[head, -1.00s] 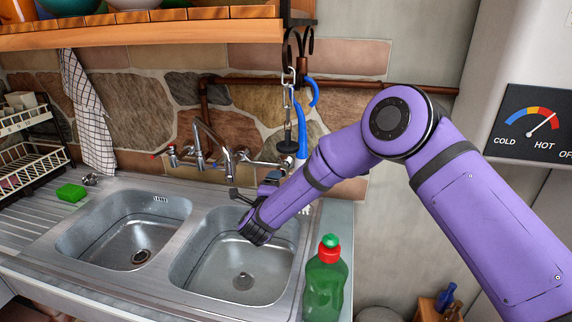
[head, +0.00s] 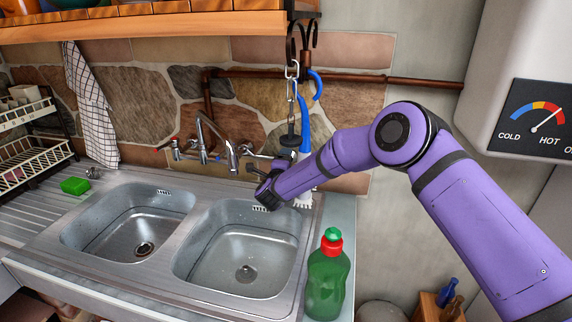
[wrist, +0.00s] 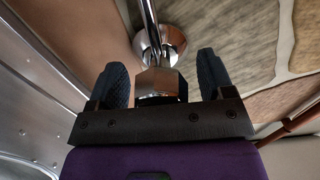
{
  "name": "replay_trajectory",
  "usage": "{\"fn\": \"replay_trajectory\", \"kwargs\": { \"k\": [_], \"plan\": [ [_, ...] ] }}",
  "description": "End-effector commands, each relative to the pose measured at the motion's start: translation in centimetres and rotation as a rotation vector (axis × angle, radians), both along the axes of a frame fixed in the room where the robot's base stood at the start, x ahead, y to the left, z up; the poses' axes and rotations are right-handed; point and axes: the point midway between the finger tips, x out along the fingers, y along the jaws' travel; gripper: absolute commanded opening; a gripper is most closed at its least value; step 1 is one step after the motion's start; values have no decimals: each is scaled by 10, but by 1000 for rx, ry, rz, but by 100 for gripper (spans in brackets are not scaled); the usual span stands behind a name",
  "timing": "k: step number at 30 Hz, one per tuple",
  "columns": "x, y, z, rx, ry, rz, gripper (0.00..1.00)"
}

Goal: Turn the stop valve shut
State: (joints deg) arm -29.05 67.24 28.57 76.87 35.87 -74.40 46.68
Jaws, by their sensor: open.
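In the wrist view a chrome fitting with a hex-shaped body (wrist: 158,84) lies between the two dark fingers of my gripper (wrist: 163,70). A gap shows on each side, and I cannot tell if either finger touches it. A chrome stem runs from it to a round wall flange (wrist: 172,42). I cannot tell which part is the stop valve's handle. In the head view my gripper (head: 259,171) is open at the right end of the chrome wall tap (head: 232,158), above the right basin's back edge. My arm hides part of the fittings there.
A green soap bottle (head: 328,278) with a red cap stands at the right front. A blue-handled brush (head: 304,120) and a chain (head: 292,78) hang by the wall near my forearm. The two sink basins (head: 236,262) are empty. A shelf (head: 160,28) overhangs the back.

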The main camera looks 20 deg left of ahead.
Motion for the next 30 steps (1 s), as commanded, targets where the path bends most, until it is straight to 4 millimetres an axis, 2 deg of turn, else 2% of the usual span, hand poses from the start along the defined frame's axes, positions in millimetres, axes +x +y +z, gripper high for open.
{"fn": "replay_trajectory", "kwargs": {
  "k": [4, 5, 10, 11, 20, 30],
  "plan": [
    [0, 0, 0, 0, 0, 0, 75],
    [0, 0, 0, 0, 0, 0, 70],
    [0, 0, 0, 0, 0, 0, 31],
    [0, 0, 0, 0, 0, 0, 26],
    [-1, 0, 0, -34, -1, 0, 26],
    [-1, 1, 0, -236, -8, 1, 27]
  ]
}}
